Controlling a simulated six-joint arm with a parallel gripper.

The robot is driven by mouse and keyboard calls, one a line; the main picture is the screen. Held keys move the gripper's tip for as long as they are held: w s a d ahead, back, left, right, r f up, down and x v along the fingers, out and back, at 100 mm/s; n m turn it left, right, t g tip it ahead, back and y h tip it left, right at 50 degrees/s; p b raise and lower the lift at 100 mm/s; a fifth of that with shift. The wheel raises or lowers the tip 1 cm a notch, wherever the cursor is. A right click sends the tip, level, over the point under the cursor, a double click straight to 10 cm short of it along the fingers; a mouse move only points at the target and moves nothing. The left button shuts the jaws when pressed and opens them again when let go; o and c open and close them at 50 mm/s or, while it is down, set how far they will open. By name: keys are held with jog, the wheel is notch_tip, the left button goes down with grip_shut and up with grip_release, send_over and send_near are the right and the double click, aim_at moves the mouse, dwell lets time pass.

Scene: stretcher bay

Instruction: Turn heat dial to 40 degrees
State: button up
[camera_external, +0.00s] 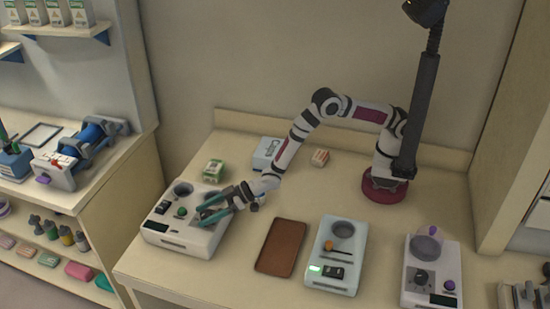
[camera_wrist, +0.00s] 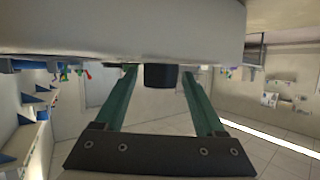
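A white device (camera_external: 186,239) with a green knob (camera_external: 181,211), a dark round well (camera_external: 183,189) and dark panel parts stands at the left of the bench. My gripper (camera_external: 205,210) is at this device's right side, low over its top. In the wrist view, the two teal fingers of my gripper (camera_wrist: 160,82) are apart, one on each side of a dark knob (camera_wrist: 161,76) on the pale device body (camera_wrist: 130,38). Small gaps show between the knob and the fingers. I cannot read any degree marks or tell the knob's angle.
A brown tray (camera_external: 281,248) lies right of the device. A green-white box (camera_external: 213,170), a blue-white box (camera_external: 266,152) and a small box (camera_external: 320,157) stand behind.

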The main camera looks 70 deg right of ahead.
grip_shut()
jog(key=n+g+y, duration=0.2)
jog(key=shift+w+r+n+y, duration=0.1)
jog(key=shift+n+y, duration=0.2)
jog(key=shift+n, duration=0.1)
jog(key=shift+n+g+y, duration=0.7)
jog(key=shift+n+g, duration=0.3)
jog(key=shift+o, duration=0.7)
grip_release()
jog(key=v, duration=1.5)
jog(key=shift+s+d+r, duration=0.15)
jog(key=shift+s+d, duration=0.15)
